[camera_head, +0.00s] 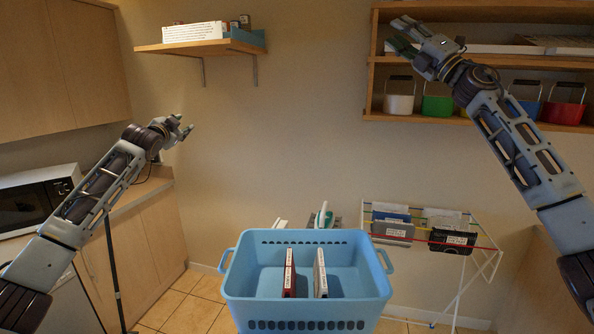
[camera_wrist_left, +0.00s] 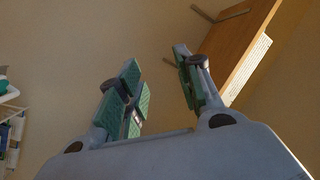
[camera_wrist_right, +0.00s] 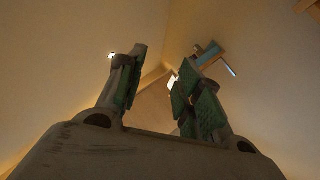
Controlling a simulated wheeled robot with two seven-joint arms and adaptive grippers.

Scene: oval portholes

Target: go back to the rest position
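My left gripper (camera_head: 180,128) is raised at the left in the head view, above the counter and apart from everything. In the left wrist view its fingers (camera_wrist_left: 160,88) are spread with nothing between them. My right gripper (camera_head: 404,36) is raised high at the upper right in the head view, in front of the wall shelf. In the right wrist view its fingers (camera_wrist_right: 160,88) are apart and empty.
A blue basket (camera_head: 260,285) with two upright book-like items (camera_head: 320,272) stands front centre. A drying rack (camera_head: 480,262) is at right. A shelf (camera_head: 480,60) with small buckets is upper right, a small shelf (camera_head: 190,46) upper left. A microwave (camera_head: 35,195) sits at left.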

